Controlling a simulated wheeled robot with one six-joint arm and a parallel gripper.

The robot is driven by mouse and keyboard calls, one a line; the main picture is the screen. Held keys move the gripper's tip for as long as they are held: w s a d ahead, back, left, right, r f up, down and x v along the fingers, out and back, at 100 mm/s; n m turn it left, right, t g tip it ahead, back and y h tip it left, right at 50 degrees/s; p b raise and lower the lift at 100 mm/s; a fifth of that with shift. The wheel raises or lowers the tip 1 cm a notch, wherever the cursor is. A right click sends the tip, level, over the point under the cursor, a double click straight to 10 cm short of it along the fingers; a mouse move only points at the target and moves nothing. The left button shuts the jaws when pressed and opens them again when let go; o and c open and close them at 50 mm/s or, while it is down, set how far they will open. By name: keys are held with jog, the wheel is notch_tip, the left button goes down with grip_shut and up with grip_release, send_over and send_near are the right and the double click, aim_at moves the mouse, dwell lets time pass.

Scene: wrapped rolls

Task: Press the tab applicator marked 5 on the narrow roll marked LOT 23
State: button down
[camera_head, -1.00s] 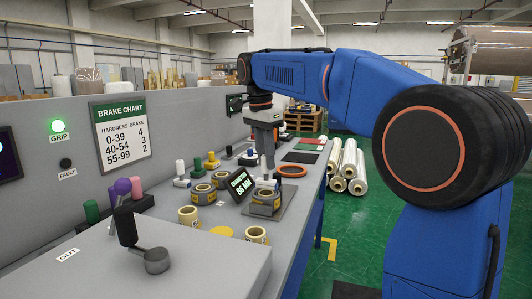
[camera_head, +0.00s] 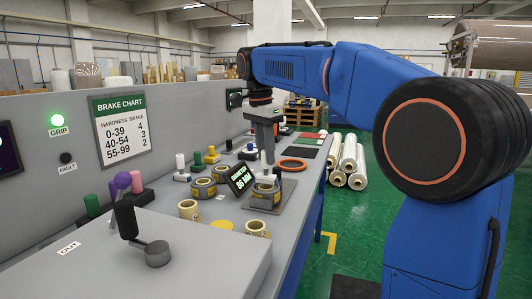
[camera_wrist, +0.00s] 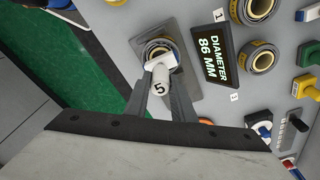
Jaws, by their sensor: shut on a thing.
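My gripper (camera_wrist: 163,92) is shut on the white tab applicator (camera_wrist: 159,86), whose end shows a 5. In the head view my gripper (camera_head: 266,150) points down and the applicator (camera_head: 265,171) stands between its fingers. Below it a grey roll with a yellow band (camera_head: 263,197) sits on a grey plate (camera_head: 279,208). In the wrist view the applicator's foot overlaps this roll (camera_wrist: 153,45), near its core. I cannot tell whether they touch. No LOT mark can be read on any roll.
A display (camera_head: 241,180) reading DIAMETER 86 MM stands close left of the plate. Banded rolls (camera_head: 203,188) and tan rolls (camera_head: 188,209) lie around it. Other coloured applicators (camera_head: 197,160) and an orange ring (camera_head: 291,165) are farther back. The green GRIP lamp (camera_head: 57,120) is lit.

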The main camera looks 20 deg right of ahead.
jog(key=shift+f, duration=0.7)
dwell(1.6)
jog(key=shift+r, duration=4.1)
